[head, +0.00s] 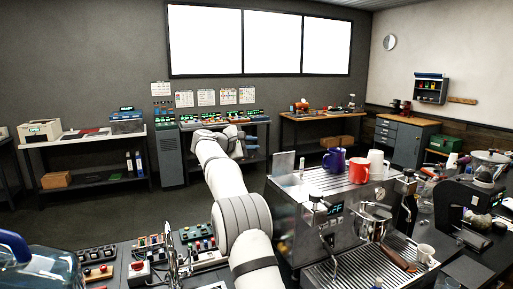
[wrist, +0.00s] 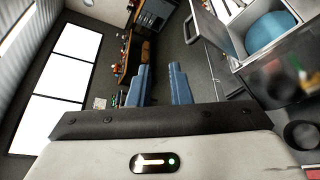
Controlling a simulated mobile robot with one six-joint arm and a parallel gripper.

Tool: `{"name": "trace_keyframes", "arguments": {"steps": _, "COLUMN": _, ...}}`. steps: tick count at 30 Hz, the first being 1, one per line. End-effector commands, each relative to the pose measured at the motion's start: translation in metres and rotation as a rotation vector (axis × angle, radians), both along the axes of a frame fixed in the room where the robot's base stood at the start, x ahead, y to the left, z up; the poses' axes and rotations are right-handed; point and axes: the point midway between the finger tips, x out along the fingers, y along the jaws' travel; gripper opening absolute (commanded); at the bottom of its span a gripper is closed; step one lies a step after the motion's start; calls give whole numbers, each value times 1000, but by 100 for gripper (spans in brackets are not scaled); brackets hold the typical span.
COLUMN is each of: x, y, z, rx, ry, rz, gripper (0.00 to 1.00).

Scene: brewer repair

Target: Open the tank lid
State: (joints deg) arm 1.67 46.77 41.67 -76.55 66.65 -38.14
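The espresso machine (head: 322,222) stands on the counter right of my arm. A thin grey panel, the tank lid (head: 284,163), stands raised at the left end of its top. In the wrist view the lid (wrist: 208,26) stands tilted up beside a pale-rimmed tank opening (wrist: 236,18) with a blue surface (wrist: 268,30) inside. My gripper (head: 238,146) is left of the lid in the head view, apart from it. In the wrist view its two blue fingers (wrist: 159,75) are spread with nothing between them. The lid's hinge is not clear.
A purple mug (head: 334,160), a red mug (head: 359,171) and a white cup (head: 377,162) stand on the machine's top right of the lid. Button boxes (head: 198,233) and a tap (head: 174,250) are on the counter at front left. Open floor lies beyond.

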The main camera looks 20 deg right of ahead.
Motion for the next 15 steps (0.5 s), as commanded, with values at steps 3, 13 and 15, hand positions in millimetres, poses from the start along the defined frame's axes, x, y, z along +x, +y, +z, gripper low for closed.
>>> {"name": "trace_keyframes", "arguments": {"steps": 3, "x": -8, "y": 21, "z": 1, "rx": 0, "ry": -1, "rz": 3, "gripper": 18}}
{"name": "trace_keyframes", "arguments": {"steps": 13, "x": -19, "y": 46, "z": 9, "rx": 0, "ry": 1, "rz": 0, "gripper": 18}}
{"name": "trace_keyframes", "arguments": {"steps": 15, "x": -19, "y": 46, "z": 9, "rx": 0, "ry": 1, "rz": 0, "gripper": 18}}
